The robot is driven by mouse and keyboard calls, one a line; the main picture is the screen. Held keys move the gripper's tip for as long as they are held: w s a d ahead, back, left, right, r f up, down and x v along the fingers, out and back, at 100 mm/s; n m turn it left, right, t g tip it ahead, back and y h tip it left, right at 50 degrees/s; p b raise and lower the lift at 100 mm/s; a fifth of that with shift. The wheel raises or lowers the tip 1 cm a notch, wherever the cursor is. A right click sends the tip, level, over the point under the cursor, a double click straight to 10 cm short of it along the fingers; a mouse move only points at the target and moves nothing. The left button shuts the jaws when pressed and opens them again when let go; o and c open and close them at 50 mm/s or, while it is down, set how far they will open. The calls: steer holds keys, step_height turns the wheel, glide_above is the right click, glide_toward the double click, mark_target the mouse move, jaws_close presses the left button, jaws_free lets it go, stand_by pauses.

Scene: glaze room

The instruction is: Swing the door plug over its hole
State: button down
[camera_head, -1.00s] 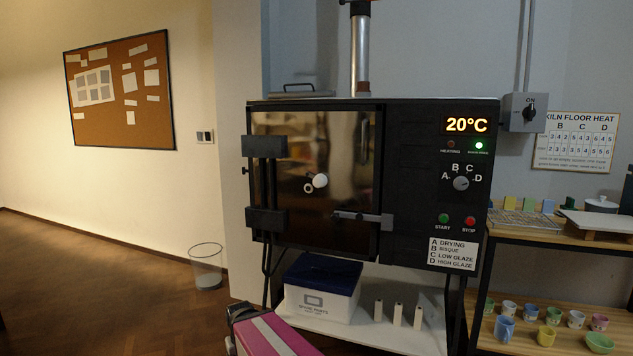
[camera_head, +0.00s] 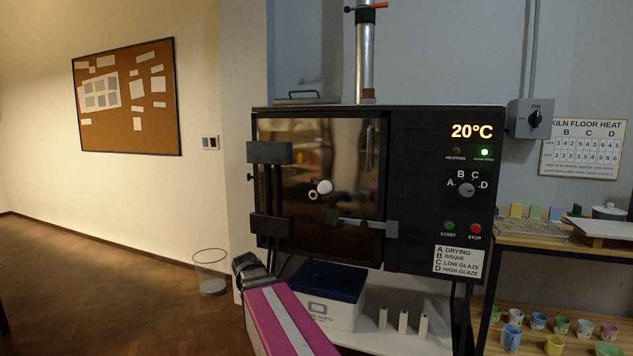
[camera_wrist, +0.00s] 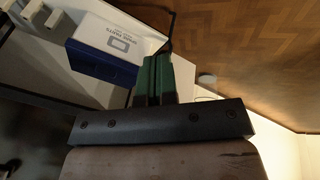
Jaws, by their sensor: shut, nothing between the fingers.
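The kiln door (camera_head: 345,150) is shut, a dark glossy panel. On it, the white round plug (camera_head: 325,187) sits at the upper right of its small pale-ringed hole (camera_head: 313,196), and the hole's ring is uncovered. In the head view, my gripper (camera_head: 241,263) is at the end of my magenta arm, below and left of the door and apart from the plug. In the wrist view, its green fingers (camera_wrist: 154,75) are together with nothing between them. Neither the plug nor the hole shows in the wrist view.
A door latch bar (camera_head: 362,223) and dark hinge blocks (camera_head: 269,153) stand out from the door. A lidded white and blue box (camera_head: 331,285) and white posts (camera_head: 403,321) are below the kiln. A wire bin (camera_head: 210,272) stands at the left; the floor there is clear.

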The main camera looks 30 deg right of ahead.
steer(key=w+d+r+m+t+h, duration=0.1)
steer(key=w+d+r, duration=0.2)
steer(key=r, duration=0.4)
steer(key=w+d+r+h, duration=0.1)
steer(key=w+d+r, duration=0.2)
steer(key=r, duration=0.4)
steer(key=w+d+r+m+t+h, duration=0.1)
steer(key=w+d+r+h, duration=0.2)
steer(key=r, duration=0.4)
steer(key=d+r+m+h, duration=0.1)
steer(key=d+r, duration=0.3)
steer(key=r, duration=0.8)
steer(key=d+r+m+h, duration=0.1)
steer(key=d+r, duration=0.4)
steer(key=r, duration=0.8)
steer(key=shift+s+d+m+h, duration=0.15)
steer(key=shift+d+m+h, duration=0.2)
steer(key=shift+m, duration=0.55)
glide_toward(323, 182)
steer(key=w+d, duration=0.2)
steer(key=shift+s+d+f, duration=0.2)
steer(key=shift+d+f, duration=0.1)
steer(key=shift+f, duration=0.3)
steer(key=shift+s+d+f, duration=0.25)
steer(key=shift+d+f, duration=0.05)
steer(key=shift+f, duration=0.3)
steer(key=shift+d+f+t, duration=0.25)
steer(key=shift+f+t, duration=0.05)
steer(key=shift+f, duration=0.25)
